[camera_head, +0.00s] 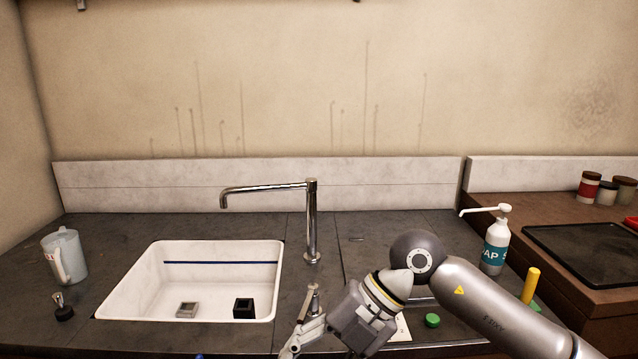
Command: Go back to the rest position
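My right arm comes in from the lower right, over the dark counter (385,250). My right gripper (300,340) is at the bottom edge of the picture, just right of the white sink (150,270). Its fingers are small and partly cut off, so I cannot tell whether they are open or shut. I see nothing clearly held in it.
The sink holds a grey block (187,310) and a black block (243,308). A tall chrome tap (312,220) stands behind my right gripper. A jug (66,257) is at the left. A soap bottle (495,247), green cap (432,320) and yellow-handled tool (531,285) are near my arm.

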